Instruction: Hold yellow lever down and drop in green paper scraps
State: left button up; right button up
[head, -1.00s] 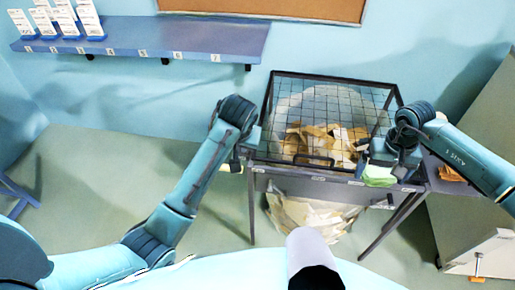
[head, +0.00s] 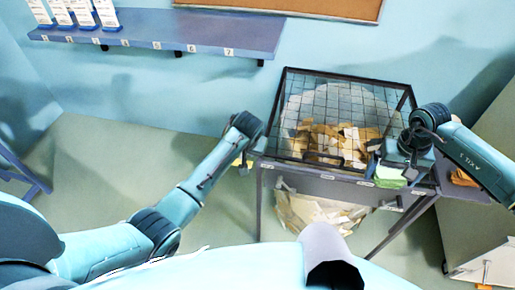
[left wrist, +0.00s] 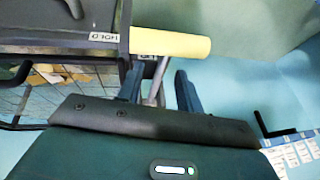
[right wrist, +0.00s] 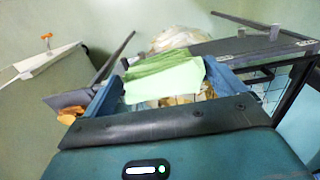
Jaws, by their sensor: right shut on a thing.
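The yellow lever (left wrist: 172,43) sticks out from the bin's left side beside a "HOLD" label. My right gripper (right wrist: 165,85) is shut on a stack of green paper scraps (right wrist: 165,78). In the head view the green scraps (head: 390,178) are at the bin's front right corner, outside the mesh. The mesh-covered bin (head: 330,170) holds brown and cream scraps.
A heap of pale scraps (head: 310,212) lies under the bin. A side shelf with orange-brown scraps (head: 463,178) is at the right. A blue numbered wall shelf (head: 160,35) is at the back left. The floor left of the bin is clear.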

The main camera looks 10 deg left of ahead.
pick_arm(q)
grip_shut()
jog(key=shift+f, duration=0.15)
